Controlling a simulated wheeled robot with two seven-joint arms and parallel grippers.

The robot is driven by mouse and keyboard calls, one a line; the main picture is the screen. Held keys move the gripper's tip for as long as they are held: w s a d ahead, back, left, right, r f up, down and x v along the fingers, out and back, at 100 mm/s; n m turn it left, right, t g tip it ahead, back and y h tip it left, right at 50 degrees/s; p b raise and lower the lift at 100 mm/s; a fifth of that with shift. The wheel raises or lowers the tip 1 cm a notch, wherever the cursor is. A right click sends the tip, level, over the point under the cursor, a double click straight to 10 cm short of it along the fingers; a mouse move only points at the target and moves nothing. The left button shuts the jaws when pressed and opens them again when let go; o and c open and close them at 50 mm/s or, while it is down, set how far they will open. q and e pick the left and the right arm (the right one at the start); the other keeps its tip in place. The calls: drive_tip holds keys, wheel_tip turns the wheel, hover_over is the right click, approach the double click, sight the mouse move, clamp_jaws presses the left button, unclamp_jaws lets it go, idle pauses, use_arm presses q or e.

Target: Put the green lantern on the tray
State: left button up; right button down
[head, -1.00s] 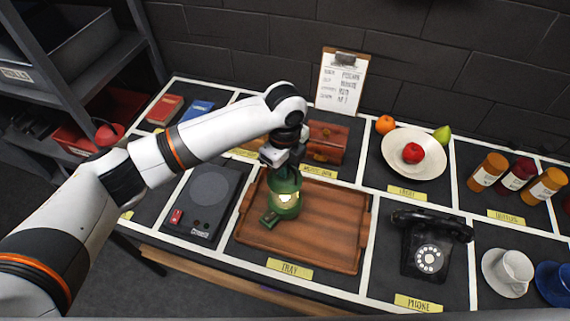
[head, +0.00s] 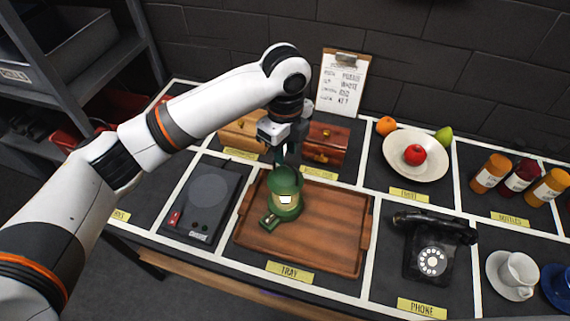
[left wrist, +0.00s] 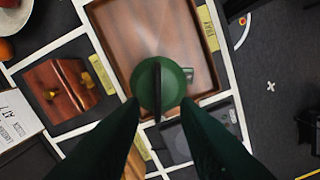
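The green lantern (head: 284,196) stands upright on the left part of the brown wooden tray (head: 335,235). Its light panel shows pale in front. In the left wrist view the lantern (left wrist: 160,88) is seen from above, its handle a dark bar across the top, with the tray (left wrist: 140,30) around and beyond it. My left gripper (head: 281,158) is just above the lantern. In the left wrist view its two dark green-tinted fingers (left wrist: 160,108) are spread apart with the lantern's top showing between them, and they look clear of it. My right gripper is not in view.
A black device (head: 206,203) lies left of the tray, a black phone (head: 432,245) right of it. Two wooden boxes, one light (head: 243,132) and one reddish (head: 326,145), stand behind. A fruit plate (head: 400,168) is farther right. The tray's right half is clear.

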use_arm(q)
wheel_tip(320, 180, up, 5)
drive_tip(key=shift+r+b, duration=0.2)
drive_tip(key=shift+b, duration=0.2)
drive_tip(key=shift+s+f, duration=0.1)
